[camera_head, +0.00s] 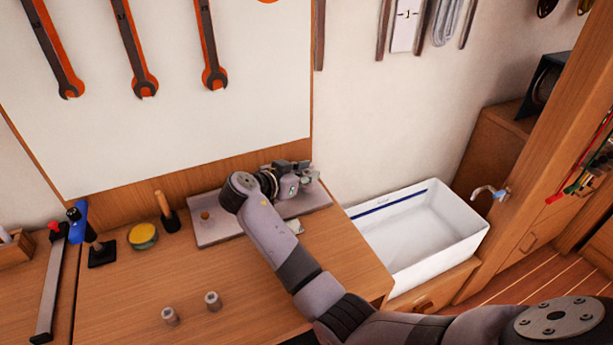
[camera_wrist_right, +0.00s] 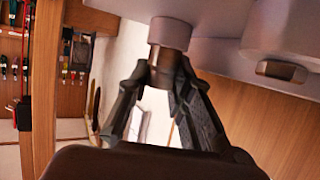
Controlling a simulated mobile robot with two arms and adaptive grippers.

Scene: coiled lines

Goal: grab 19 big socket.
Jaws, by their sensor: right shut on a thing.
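My right gripper (camera_head: 305,172) is at the right end of a pale grey holder board (camera_head: 215,232) at the back of the workbench. In the right wrist view my right gripper (camera_wrist_right: 166,62) is shut on a grey metal socket (camera_wrist_right: 170,32), held by its lower part between the fingertips. The socket is close against the pale surface of the holder. In the head view the gripper and arm hide most of it, and I read no size mark. Two other metal sockets, a left one (camera_head: 170,316) and a right one (camera_head: 213,301), stand on the bench. My left gripper is not in view.
A white sink (camera_head: 465,240) with a tap (camera_head: 490,192) is to the right of the bench. A yellow round tin (camera_head: 143,236), a wooden-handled tool (camera_head: 163,205) and a clamp (camera_head: 52,285) are at the left. Wrenches (camera_head: 135,55) hang on the white panel.

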